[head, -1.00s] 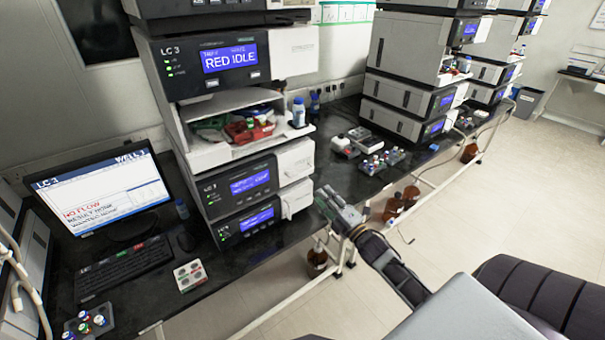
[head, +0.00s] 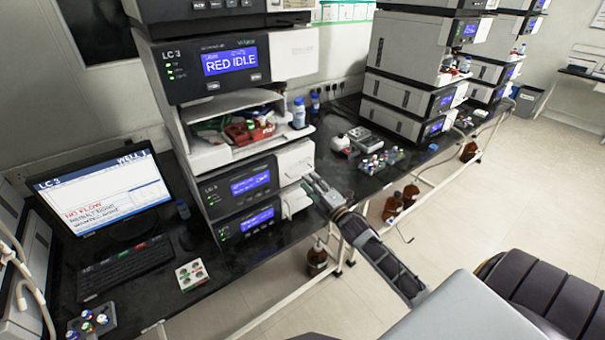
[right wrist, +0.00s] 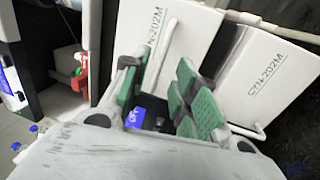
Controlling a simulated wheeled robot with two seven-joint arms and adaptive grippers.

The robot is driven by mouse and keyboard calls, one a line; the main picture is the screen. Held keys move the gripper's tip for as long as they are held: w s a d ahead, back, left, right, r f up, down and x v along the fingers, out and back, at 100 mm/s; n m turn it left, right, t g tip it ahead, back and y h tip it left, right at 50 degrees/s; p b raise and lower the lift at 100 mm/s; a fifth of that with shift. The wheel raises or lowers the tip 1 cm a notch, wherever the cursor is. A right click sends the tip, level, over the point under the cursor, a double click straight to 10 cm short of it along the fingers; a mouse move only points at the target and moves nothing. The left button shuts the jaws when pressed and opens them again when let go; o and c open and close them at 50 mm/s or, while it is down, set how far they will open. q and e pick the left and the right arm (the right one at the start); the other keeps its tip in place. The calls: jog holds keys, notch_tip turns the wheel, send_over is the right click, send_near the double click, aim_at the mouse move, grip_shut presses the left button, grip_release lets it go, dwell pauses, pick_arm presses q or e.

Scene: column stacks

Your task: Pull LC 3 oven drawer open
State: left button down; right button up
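The LC 3 stack (head: 193,188) stands on the black bench at left centre in the head view. White blocks (head: 296,160) project from the right side of its lower units; I cannot tell for sure which is the oven drawer. In the right wrist view, two white panels marked "202M" (right wrist: 185,38) (right wrist: 262,88) fill the upper right. Each has a white bar handle (right wrist: 160,52) (right wrist: 245,132). My right gripper (head: 316,184) is beside the lower white block. Its green-padded fingers (right wrist: 155,95) are spread and empty, in front of the panels. My left gripper is out of view.
An open shelf (head: 235,125) in the stack holds red and green items, with a blue-capped bottle (head: 298,113) at its edge. A monitor (head: 100,195) and keyboard (head: 125,268) lie left. A vial rack (head: 380,162) is to the right. Brown bottles (head: 317,258) stand below the bench.

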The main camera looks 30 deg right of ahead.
aim_at(302, 174)
jog(key=shift+p+x, duration=0.35)
jog(key=shift+x, duration=2.25)
jog(key=shift+c, duration=0.4)
grip_shut()
